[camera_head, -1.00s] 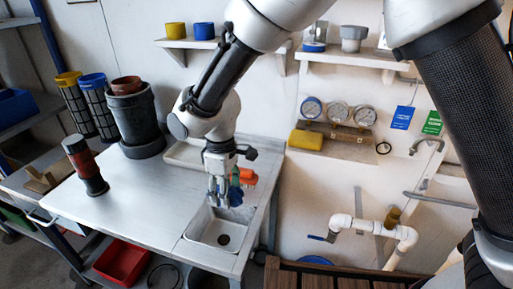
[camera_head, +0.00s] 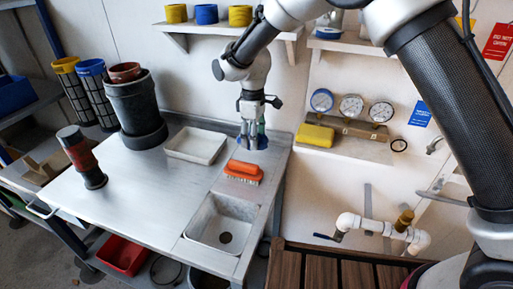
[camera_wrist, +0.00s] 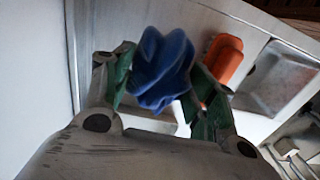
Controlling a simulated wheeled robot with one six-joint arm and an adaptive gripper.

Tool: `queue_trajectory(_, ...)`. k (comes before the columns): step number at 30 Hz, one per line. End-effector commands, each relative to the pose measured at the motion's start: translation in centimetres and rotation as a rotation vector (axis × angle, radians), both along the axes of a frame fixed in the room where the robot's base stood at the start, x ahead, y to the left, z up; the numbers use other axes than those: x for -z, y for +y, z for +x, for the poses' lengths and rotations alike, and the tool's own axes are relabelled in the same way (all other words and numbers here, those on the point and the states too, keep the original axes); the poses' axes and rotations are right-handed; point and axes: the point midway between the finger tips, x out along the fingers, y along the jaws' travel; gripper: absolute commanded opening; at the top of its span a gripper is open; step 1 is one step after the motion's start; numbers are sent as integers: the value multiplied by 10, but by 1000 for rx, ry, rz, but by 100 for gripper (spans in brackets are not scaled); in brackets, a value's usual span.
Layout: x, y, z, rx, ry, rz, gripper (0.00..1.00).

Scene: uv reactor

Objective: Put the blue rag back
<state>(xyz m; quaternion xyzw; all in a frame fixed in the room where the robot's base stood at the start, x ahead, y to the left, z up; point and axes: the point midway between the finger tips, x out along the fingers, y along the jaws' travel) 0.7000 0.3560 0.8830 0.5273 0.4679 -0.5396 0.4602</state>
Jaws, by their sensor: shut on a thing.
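The blue rag (camera_wrist: 163,68) is a crumpled bundle between the green-padded fingers of my gripper (camera_wrist: 160,85) in the wrist view. In the head view my gripper (camera_head: 253,138) is shut on the rag, of which only a little blue shows (camera_head: 262,142). It hangs over the back right part of the steel bench (camera_head: 140,190), behind an orange brush (camera_head: 243,169). The brush also shows in the wrist view (camera_wrist: 224,60), right of the rag. Whether the rag touches the bench is hard to tell.
A pale tray (camera_head: 196,145) lies left of my gripper, and a sink (camera_head: 222,222) is sunk into the bench in front of the brush. A shelf (camera_head: 220,29) with yellow and blue rings is above.

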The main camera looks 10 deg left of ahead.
Motion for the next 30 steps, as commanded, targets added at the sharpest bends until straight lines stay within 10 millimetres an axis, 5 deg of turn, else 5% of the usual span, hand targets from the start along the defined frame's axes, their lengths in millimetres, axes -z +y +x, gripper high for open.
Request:
queue_trajectory(4, 0, -5, 30, 3, 0, 0, 38)
queue_trajectory(21, 68, -4, 29, 1, 0, -1, 38)
queue_trajectory(27, 70, -4, 30, 0, -1, 0, 38)
queue_trajectory(28, 70, -4, 30, 0, -1, 0, 60)
queue_trajectory(30, 70, -4, 30, 0, -1, 0, 73)
